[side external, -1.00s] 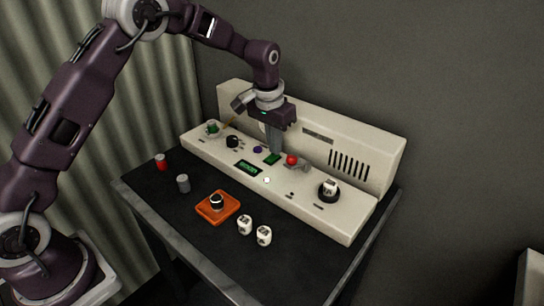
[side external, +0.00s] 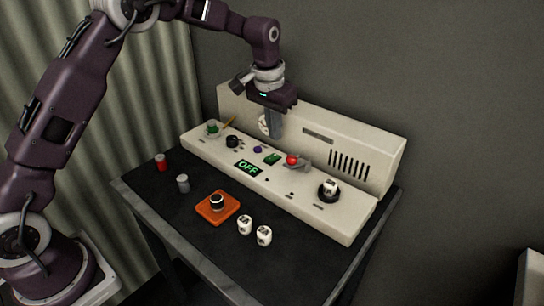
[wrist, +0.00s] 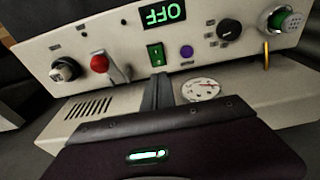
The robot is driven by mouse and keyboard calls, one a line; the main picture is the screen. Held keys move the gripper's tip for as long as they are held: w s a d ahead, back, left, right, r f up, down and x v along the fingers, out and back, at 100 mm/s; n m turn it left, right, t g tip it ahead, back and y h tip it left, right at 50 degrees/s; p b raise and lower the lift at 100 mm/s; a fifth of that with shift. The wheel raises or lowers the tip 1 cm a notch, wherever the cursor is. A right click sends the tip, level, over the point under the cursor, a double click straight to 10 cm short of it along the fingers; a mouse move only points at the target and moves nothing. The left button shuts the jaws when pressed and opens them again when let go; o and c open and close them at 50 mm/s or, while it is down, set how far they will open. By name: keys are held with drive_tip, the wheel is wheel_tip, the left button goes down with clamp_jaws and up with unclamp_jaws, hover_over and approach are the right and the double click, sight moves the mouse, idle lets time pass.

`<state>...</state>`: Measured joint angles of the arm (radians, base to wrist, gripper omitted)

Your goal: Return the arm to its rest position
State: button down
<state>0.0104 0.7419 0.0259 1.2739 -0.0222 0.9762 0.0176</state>
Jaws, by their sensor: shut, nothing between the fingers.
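My gripper (side external: 273,124) is shut and empty. It hangs above the brewer's cream control panel (side external: 344,222), in front of its back wall and behind the green rocker switch (side external: 272,158). In the wrist view my shut fingers (wrist: 158,88) point at the panel between the green switch (wrist: 155,54) and a round gauge (wrist: 201,88). The panel display (side external: 248,168) reads OFF in green, and the same display (wrist: 163,14) appears upside down in the wrist view. A red-knobbed lever (side external: 292,160) stands right of the switch.
An orange tray (side external: 232,204) with a black-and-white knob, two white marked pieces (side external: 264,235), a grey cylinder (side external: 183,184) and a red cylinder (side external: 160,161) are on the dark table (side external: 180,226). A white marked piece sits in a black ring (side external: 327,194) on the panel. Space above the table is clear.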

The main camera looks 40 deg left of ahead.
drive_tip(key=shift+r, duration=1)
drive_tip(key=s+r+t, duration=0.2)
drive_tip(key=s+r, duration=1.1)
drive_tip(key=s, duration=0.3)
drive_tip(key=s+f+t, duration=0.1)
drive_tip(key=s+f, duration=0.1)
drive_tip(key=s, duration=1.9)
drive_tip(key=shift+f+t, duration=0.35)
drive_tip(key=shift+t, duration=0.05)
